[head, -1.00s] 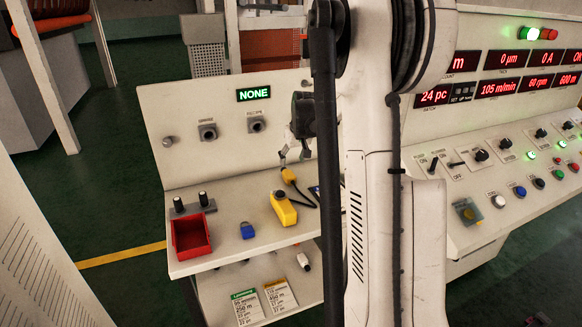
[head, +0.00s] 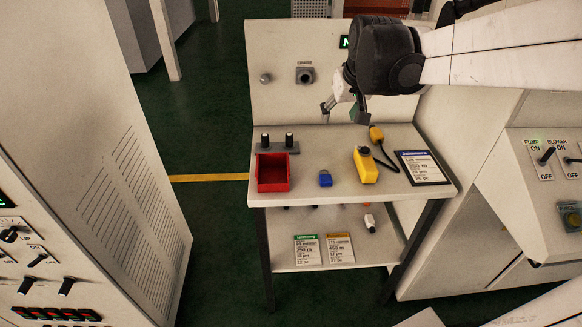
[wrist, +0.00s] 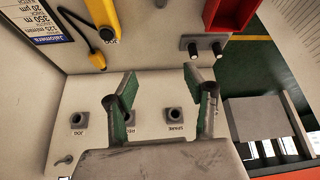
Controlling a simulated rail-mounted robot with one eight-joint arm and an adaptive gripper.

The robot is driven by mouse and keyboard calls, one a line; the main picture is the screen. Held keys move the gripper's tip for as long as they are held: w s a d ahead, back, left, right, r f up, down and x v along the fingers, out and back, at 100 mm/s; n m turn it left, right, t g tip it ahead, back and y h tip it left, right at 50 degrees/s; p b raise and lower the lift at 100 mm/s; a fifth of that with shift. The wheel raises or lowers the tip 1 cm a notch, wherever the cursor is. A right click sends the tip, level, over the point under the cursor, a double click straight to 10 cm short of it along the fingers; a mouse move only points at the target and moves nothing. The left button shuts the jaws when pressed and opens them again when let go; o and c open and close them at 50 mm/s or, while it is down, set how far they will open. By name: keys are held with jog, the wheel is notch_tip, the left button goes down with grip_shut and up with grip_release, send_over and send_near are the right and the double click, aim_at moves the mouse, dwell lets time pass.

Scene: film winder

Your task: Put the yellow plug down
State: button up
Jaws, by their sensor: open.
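The yellow plug (head: 376,133) lies on the bench top near the back panel, joined by a black cable to the yellow hand box (head: 366,166). In the wrist view the plug (wrist: 95,56) lies at the upper left, with the hand box (wrist: 97,12) above it in the picture. My gripper (head: 344,113) is open and empty, raised in front of the back panel, to the left of the plug and apart from it. Its green-padded fingers (wrist: 160,82) stand wide apart in the wrist view, with nothing between them.
A red bin (head: 273,173), two black posts (head: 277,142), a blue padlock-like object (head: 325,178) and a card (head: 422,168) sit on the bench. The panel has open sockets, including SPARE (wrist: 174,115) and JOG (wrist: 78,120). A grey cabinet stands left.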

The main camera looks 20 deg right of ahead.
jog(key=s+a+f+n+t, duration=0.1)
jog(key=s+a+f, duration=0.1)
jog(key=s+a, duration=0.6)
jog(key=s+a+f+n+y, duration=0.1)
jog(key=s+a+f, duration=0.1)
jog(key=s+a, duration=0.6)
jog(key=shift+s+a+t, duration=0.15)
jog(key=shift+s+t, duration=0.25)
jog(key=shift+s, duration=0.65)
dwell(0.6)
